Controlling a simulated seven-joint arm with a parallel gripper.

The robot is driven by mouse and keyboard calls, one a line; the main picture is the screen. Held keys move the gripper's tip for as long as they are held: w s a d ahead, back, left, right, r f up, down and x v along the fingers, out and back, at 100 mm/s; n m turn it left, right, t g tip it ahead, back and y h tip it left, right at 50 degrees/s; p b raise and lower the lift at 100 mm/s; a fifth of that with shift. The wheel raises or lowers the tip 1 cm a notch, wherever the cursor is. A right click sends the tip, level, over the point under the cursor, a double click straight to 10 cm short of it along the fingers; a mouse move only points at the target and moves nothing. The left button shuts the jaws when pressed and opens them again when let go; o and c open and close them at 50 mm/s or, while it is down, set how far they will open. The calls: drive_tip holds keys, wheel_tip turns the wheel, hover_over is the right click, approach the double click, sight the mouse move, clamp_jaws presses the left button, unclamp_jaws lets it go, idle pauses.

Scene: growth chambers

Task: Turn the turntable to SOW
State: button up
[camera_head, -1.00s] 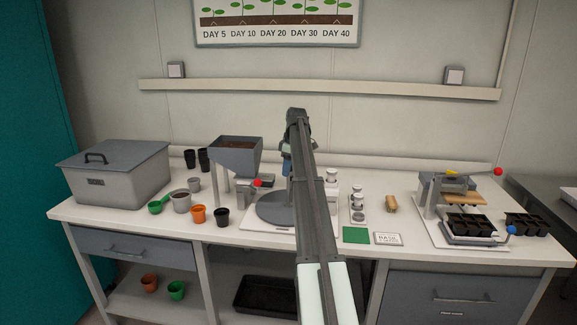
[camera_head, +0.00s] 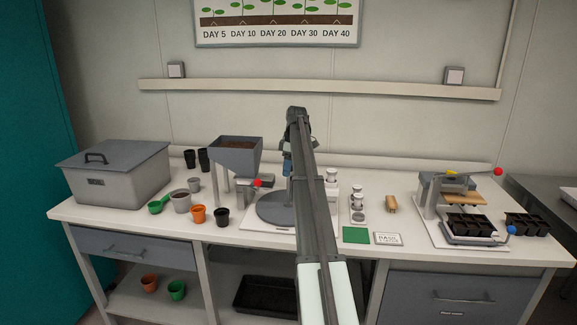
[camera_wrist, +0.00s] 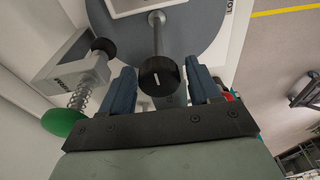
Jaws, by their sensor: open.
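The turntable (camera_head: 275,208) is a round grey disc on a white base, left of my arm in the head view. Its grey disc (camera_wrist: 200,45) also fills the top of the wrist view. A black knob (camera_wrist: 160,77) on a metal rod sticks out from it. My gripper (camera_wrist: 160,85) is open, with one blue finger on each side of the knob; I cannot tell whether either touches it. The position labels are not readable.
A soil hopper (camera_head: 236,155) with a red-knobbed lever stands left of the turntable. Small pots, including an orange pot (camera_head: 198,214), stand further left. A press (camera_head: 455,205) with black trays is at the right. A spring plunger with a green knob (camera_wrist: 65,122) is close to the gripper.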

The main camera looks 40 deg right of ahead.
drive_tip(key=shift+r, duration=3.35)
